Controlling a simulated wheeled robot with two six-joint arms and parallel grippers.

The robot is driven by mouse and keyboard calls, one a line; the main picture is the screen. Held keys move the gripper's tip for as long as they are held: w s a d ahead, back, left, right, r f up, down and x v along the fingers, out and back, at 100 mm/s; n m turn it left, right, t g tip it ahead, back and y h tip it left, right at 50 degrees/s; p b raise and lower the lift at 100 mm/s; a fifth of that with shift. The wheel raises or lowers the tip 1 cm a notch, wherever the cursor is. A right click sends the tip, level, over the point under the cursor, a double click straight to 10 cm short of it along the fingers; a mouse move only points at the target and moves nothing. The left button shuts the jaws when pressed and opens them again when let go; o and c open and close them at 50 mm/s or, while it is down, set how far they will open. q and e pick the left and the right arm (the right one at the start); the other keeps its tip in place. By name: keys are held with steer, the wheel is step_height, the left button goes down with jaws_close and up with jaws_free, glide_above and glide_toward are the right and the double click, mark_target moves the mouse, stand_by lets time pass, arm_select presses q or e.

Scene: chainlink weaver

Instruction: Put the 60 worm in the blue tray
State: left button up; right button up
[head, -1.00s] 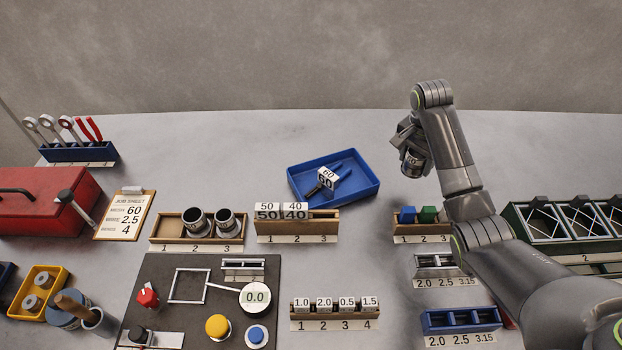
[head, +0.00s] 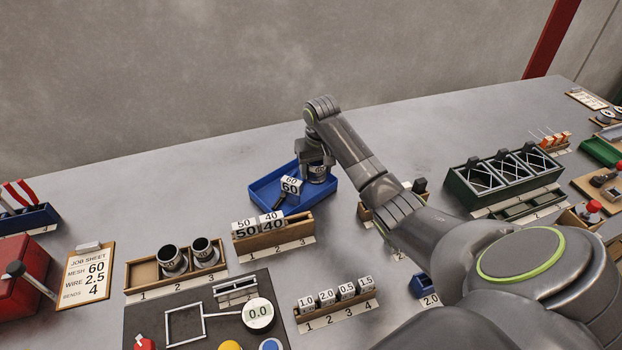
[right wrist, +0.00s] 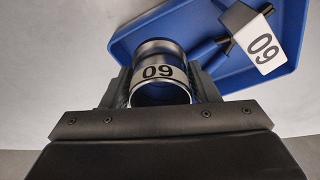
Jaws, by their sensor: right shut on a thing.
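The 60 worm (head: 318,174) is a short dark metal tube with a white band marked 60. My right gripper (head: 315,160) is shut on it, one finger on each side in the right wrist view (right wrist: 160,80). The tube's open end faces that camera. In the head view the worm is over the right part of the blue tray (head: 262,189); I cannot tell whether it touches the floor. A block marked 60 (head: 291,185) with a dark shaft lies in the tray, left of the worm. It also shows in the right wrist view (right wrist: 262,46). My left gripper is not in view.
A wooden rack (head: 145,275) holds two similar tubes; its slot 1 is empty. A rack with blocks 50 and 40 (head: 273,241) stands just in front of the tray. A green crate (head: 470,190) stands to the right. The table behind the tray is clear.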

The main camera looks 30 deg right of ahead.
mark_target(316, 190)
step_height(316, 190, down, 4)
steer(key=shift+a+r, duration=0.1)
steer(key=shift+a, duration=0.05)
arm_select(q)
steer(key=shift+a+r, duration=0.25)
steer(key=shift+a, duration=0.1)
arm_select(e)
steer(key=shift+s, duration=0.1)
steer(key=shift+f, duration=0.2)
steer(key=shift+s+a+f, duration=0.1)
steer(key=shift+s+f, duration=0.25)
steer(key=shift+f, duration=0.15)
steer(key=o, duration=0.9)
steer(key=shift+f, duration=0.1)
steer(key=shift+w+r, duration=0.3)
steer(key=shift+r, duration=0.25)
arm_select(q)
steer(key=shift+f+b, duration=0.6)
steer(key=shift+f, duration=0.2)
arm_select(e)
steer(key=r, duration=0.4)
steer(key=s+r, duration=0.1)
steer(key=r, duration=0.7)
steer(key=shift+s+a+r, duration=0.1)
steer(key=shift+s+r, duration=0.05)
steer(key=shift+s, duration=0.1)
